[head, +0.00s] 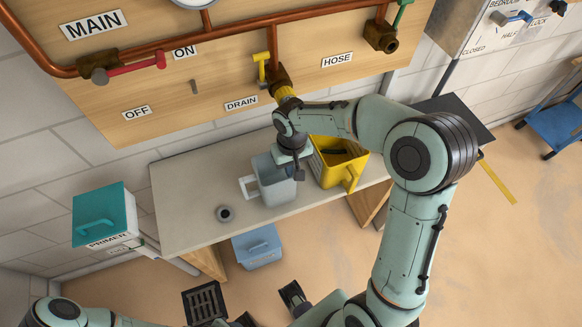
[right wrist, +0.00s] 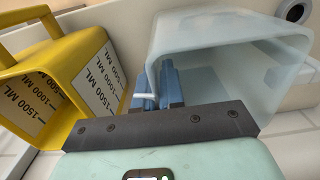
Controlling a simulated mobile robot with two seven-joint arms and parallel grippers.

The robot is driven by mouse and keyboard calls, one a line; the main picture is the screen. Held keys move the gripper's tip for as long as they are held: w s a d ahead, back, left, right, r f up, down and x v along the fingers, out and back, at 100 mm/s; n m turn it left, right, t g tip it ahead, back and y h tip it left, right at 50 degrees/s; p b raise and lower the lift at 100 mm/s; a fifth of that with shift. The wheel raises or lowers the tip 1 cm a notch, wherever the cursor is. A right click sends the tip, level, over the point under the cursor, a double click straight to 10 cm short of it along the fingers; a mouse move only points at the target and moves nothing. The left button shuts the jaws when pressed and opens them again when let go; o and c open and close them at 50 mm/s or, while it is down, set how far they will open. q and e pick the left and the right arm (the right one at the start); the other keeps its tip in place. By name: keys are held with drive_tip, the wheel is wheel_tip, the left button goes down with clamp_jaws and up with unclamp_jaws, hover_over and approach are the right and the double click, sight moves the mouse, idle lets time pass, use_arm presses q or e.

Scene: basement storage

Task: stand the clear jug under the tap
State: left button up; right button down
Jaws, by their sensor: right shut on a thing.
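The clear jug (head: 278,190), pale and see-through with a white handle at its left, is at the middle of the bench (head: 190,185). My right gripper (head: 290,172) reaches down from above and is shut on the jug's rim at its right side. In the right wrist view the blue fingers (right wrist: 160,88) pinch the wall of the clear jug (right wrist: 225,65). I cannot tell whether the jug's base touches the bench. The drain tap (head: 279,80), with a yellow lever, is on the board behind, partly hidden by my right arm. My left arm shows at the lower left; its gripper is unclear.
A yellow jug (head: 340,165) stands close at the clear jug's right; it also shows in the right wrist view (right wrist: 60,80). A small dark round thing (head: 225,214) lies on the bench. A hose tap (head: 380,38) is farther right. The bench's left part is clear.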

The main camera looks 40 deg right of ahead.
drive_tip(key=shift+w+f, duration=0.2)
drive_tip(key=shift+f, duration=0.25)
drive_tip(key=shift+f, duration=0.1)
drive_tip(key=shift+f, duration=0.15)
drive_tip(key=c, duration=1.3)
unclamp_jaws()
drive_tip(key=shift+o, duration=0.3)
